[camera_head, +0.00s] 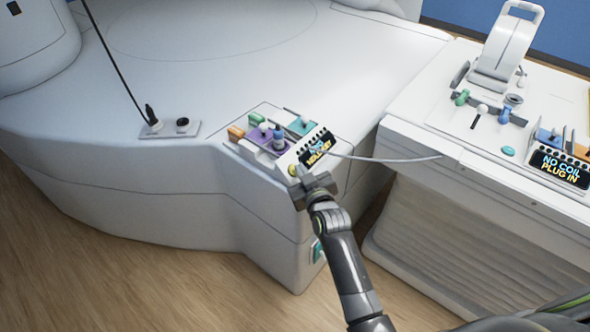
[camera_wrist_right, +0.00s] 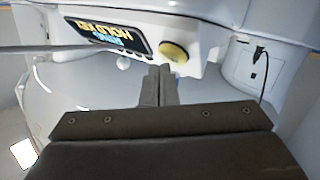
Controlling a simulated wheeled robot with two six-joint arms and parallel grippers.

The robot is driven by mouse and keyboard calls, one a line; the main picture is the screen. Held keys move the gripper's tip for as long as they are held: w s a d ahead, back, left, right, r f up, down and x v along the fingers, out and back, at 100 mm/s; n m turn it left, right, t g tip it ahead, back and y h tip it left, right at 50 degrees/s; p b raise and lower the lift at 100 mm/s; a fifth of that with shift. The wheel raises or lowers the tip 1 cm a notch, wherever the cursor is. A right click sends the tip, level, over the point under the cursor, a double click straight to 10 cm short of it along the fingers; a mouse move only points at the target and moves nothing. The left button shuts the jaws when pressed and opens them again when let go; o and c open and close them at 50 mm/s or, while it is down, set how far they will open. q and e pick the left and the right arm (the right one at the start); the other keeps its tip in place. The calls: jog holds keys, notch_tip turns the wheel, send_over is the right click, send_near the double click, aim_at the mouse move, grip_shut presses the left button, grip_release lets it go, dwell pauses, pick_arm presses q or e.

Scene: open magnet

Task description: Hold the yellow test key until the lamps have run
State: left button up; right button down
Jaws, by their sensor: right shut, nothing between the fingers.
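The yellow test key (camera_head: 292,169) is a round button on the front of the small white control panel at the corner of the big white machine. It also shows in the right wrist view (camera_wrist_right: 173,51), just beyond the fingertips. My right gripper (camera_head: 304,174) is shut and empty, its tips close to the key. I cannot tell whether they touch it. The fingers show in the wrist view (camera_wrist_right: 160,72). A dark display (camera_head: 316,147) with blue and yellow lettering sits beside the key; its text is only partly readable. My left gripper is not in view.
Coloured pads and knobs (camera_head: 265,132) sit on the panel behind the key. Wooden floor (camera_head: 130,265) is clear at left.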

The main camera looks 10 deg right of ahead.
jog(key=shift+w+a+f, duration=0.15)
jog(key=shift+w+f, duration=0.05)
jog(key=shift+f, duration=0.15)
dwell(1.7)
dwell(3.0)
jog(key=shift+s+d+r+p, duration=0.25)
jog(key=shift+s+r+p, duration=0.05)
jog(key=shift+r+p, duration=0.25)
jog(key=shift+s+d+r, duration=0.1)
jog(key=shift+s, duration=0.05)
jog(key=s+d+r+p, duration=0.1)
jog(key=p, duration=0.1)
jog(key=s+d+r+p, duration=0.1)
jog(key=r+p, duration=0.1)
jog(key=shift+s+d+r, duration=0.1)
jog(key=shift+s+r, duration=0.2)
jog(key=shift+s, duration=0.05)
